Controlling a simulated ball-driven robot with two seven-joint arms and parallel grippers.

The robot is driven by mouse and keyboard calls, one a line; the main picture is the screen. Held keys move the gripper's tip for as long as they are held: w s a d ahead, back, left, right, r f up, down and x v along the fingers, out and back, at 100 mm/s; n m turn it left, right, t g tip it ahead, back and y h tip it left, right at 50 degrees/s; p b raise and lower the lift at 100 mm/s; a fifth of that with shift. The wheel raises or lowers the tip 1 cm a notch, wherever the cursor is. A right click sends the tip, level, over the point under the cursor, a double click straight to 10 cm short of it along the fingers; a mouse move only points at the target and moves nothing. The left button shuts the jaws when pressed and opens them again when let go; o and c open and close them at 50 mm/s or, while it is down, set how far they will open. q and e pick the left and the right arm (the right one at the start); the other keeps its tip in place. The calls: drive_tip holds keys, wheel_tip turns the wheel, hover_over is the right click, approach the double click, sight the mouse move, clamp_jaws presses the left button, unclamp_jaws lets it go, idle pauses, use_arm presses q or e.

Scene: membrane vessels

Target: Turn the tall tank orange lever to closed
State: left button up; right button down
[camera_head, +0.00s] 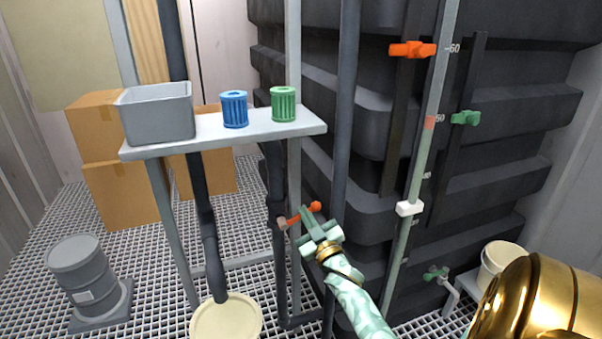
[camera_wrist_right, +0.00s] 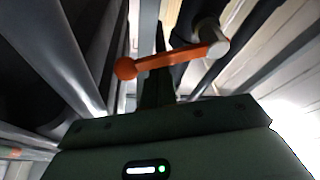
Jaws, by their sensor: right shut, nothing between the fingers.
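The orange lever (camera_head: 303,213) sits on a dark vertical pipe in front of the tall dark tank (camera_head: 385,110). Its arm runs from a pale hub up to the right and ends in a round knob. My right gripper (camera_head: 309,219) is shut and empty, with its fingertips right at the lever in the head view. The lever also shows in the right wrist view (camera_wrist_right: 170,60), crossing just beyond the shut fingers (camera_wrist_right: 155,85). I cannot tell whether they touch. Another orange handle (camera_head: 412,49) is high on the tank. My left gripper is not in view.
A shelf (camera_head: 225,135) holds a grey bin (camera_head: 157,112), a blue cap (camera_head: 234,109) and a green cap (camera_head: 284,104). Green handles (camera_head: 466,118) and a sight tube (camera_head: 432,125) are on the tank. Vertical pipes (camera_head: 347,100) stand close to my right gripper. A bucket (camera_head: 497,262) stands at right.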

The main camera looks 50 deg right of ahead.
drive_tip(key=m+h, duration=0.1)
drive_tip(key=m, duration=0.1)
drive_tip(key=f+m+g+h, duration=0.1)
drive_tip(key=m, duration=0.1)
drive_tip(key=d+f+m, duration=0.1)
drive_tip(key=m, duration=0.1)
drive_tip(key=shift+s+f+m+h, duration=0.25)
drive_tip(key=shift+m+h, duration=0.05)
drive_tip(key=shift+h, duration=0.1)
